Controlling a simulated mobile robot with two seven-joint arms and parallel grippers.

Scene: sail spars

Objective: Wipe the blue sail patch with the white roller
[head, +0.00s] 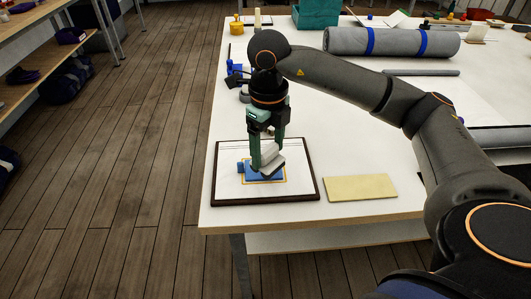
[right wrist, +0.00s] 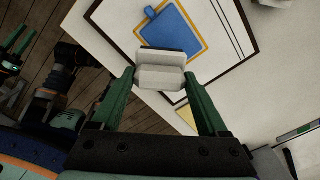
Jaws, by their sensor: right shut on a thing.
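The blue sail patch (head: 252,176) lies inside an orange outline on a white board (head: 228,190) with a dark frame, near the table's front left corner. My right gripper (head: 267,150) points down over it, shut on the white roller (head: 271,160). The roller hides part of the patch; I cannot tell whether it touches. In the right wrist view the roller (right wrist: 160,75) sits between the green fingers, with the patch (right wrist: 172,32) beyond it. Part of my left gripper (right wrist: 14,42) shows at that view's left edge; its opening is unclear.
A pale yellow slab (head: 360,188) lies right of the board. A grey roll with blue straps (head: 392,41) and a teal box (head: 316,12) stand farther back. Small blue items (head: 236,70) lie behind the board. The table's left edge is close to the board.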

